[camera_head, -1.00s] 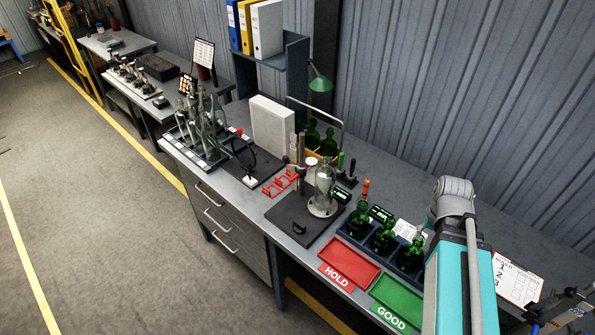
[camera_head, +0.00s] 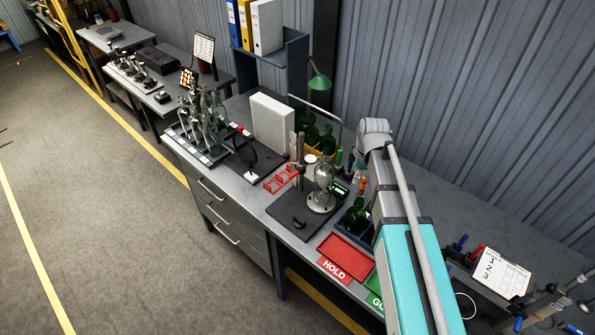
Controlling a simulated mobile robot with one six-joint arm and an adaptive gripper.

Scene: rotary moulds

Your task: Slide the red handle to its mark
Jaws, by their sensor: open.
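I cannot pick out the red handle or its mark with certainty. Red bracket-like pieces (camera_head: 281,180) lie on the bench beside the dark base plate of a stand that holds a clear glass bottle (camera_head: 322,187). A small red piece (camera_head: 239,131) shows near the rack of clear bottles. My teal and grey arm reaches up from the bottom edge and bends at a grey joint by the wall. My gripper is not in view, so its place relative to any handle does not show.
A red HOLD tray (camera_head: 345,256) and a green GOOD tray lie at the bench front, the green one partly covered by my arm. Green bottles (camera_head: 356,214) stand behind them. A clipboard (camera_head: 500,272) and blue-handled tools (camera_head: 461,242) are at right. A white panel (camera_head: 271,124) stands on the bench.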

